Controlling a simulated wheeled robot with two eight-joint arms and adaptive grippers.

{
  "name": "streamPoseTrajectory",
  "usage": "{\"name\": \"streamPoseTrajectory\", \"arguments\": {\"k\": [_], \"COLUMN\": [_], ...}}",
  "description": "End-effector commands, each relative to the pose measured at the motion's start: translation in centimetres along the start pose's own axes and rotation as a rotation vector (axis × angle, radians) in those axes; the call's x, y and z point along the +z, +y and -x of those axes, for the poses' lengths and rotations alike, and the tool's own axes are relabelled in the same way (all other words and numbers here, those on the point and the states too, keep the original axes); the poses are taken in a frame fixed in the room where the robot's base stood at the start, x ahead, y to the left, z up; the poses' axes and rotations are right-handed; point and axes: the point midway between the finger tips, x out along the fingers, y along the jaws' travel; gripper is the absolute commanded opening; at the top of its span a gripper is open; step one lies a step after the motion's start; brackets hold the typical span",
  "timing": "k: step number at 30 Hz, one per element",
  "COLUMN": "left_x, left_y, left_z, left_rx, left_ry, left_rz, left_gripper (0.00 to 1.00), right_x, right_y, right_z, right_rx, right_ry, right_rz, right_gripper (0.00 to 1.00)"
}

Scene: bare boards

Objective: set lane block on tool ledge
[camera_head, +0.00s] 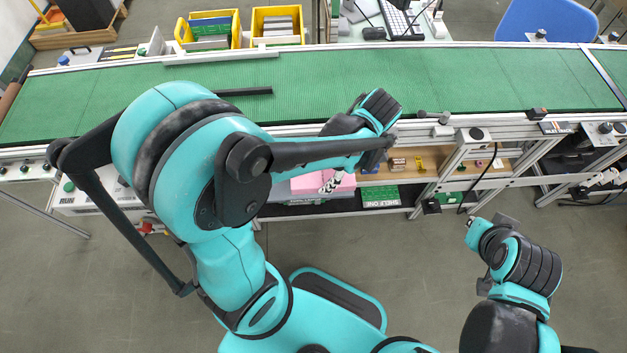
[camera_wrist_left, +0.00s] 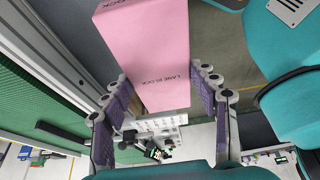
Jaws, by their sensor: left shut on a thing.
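The lane block is a pink box (camera_wrist_left: 155,62) with "LANE BLOCK" printed on it. In the left wrist view it sits between the two purple-padded fingers of my left gripper (camera_wrist_left: 160,85), which is shut on it. In the head view the pink block (camera_head: 307,184) shows below the front edge of the conveyor, partly covered by my left arm and gripper (camera_head: 332,182). A wooden shelf (camera_head: 436,160) under the conveyor, right of the block, holds small items; I cannot tell if it is the tool ledge. My right gripper (camera_head: 484,226) is over the floor at right; its fingers are unclear.
A long green conveyor (camera_head: 450,80) with metal rails runs across the back. Yellow bins (camera_head: 277,27) stand behind it. The grey floor in front is open.

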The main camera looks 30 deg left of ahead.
Motion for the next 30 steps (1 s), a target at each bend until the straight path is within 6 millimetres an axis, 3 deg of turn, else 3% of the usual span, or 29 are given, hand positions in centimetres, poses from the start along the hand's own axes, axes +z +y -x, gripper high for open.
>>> {"name": "streamPoseTrajectory", "arguments": {"k": [6, 13, 20, 27, 30], "left_x": [-2.0, -4.0, -4.2, -2.9, -2.9], "left_y": [3.6, 6.7, 7.5, 7.5, 7.4], "left_z": [-4.7, -8.1, -9.4, -12.5, -12.5], "left_rx": [-0.002, -0.001, 0.002, 0.002, 0.002], "left_ry": [0.000, 0.000, -0.001, -0.001, -0.001], "left_rz": [0.007, 0.004, -0.001, -0.002, -0.002], "left_gripper": [0.23, 0.23, 0.23, 0.23, 0.23], "right_x": [1.3, 2.2, 2.5, 3.6, 3.5], "right_y": [0.0, 0.0, 0.0, 0.0, 0.0], "right_z": [-1.8, -3.0, -3.5, -5.0, -4.9], "right_rx": [0.000, 0.000, 0.000, 0.000, 0.000], "right_ry": [0.000, 0.000, 0.000, 0.000, 0.000], "right_rz": [0.000, 0.000, 0.000, 0.000, 0.000], "right_gripper": [0.00, 0.00, 0.00, 0.00, 0.00]}}
